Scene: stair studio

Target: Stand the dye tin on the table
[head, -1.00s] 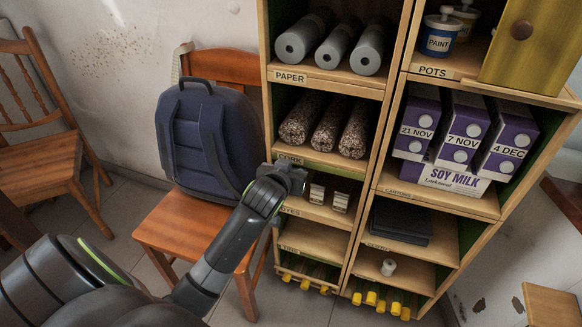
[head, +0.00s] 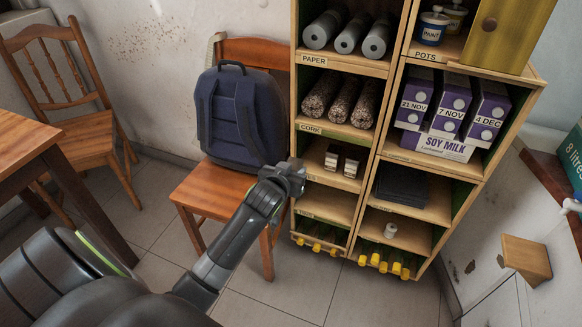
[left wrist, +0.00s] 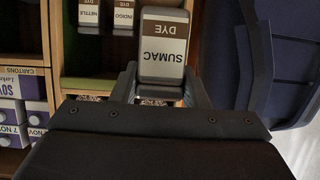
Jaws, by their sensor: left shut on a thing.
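A dye tin with a brown and white label reading SUMAC DYE (left wrist: 164,40) is between the fingers of my left gripper (left wrist: 161,76) in the left wrist view. The gripper is shut on it. In the head view my left gripper (head: 290,177) is in front of the shelf, right of the chair seat; the tin is hidden there. A brown wooden table (head: 18,140) shows in part at the left edge of the head view, well away from the gripper. My right gripper is not in view.
A wooden shelf unit (head: 338,133) holds rolls, soy milk cartons (head: 453,108) and pots. Two more dye tins, nettle (left wrist: 89,14) and indigo (left wrist: 123,14), stand in it. A chair with a blue backpack (head: 238,115) stands between table and shelf. Another chair (head: 85,140) is behind the table.

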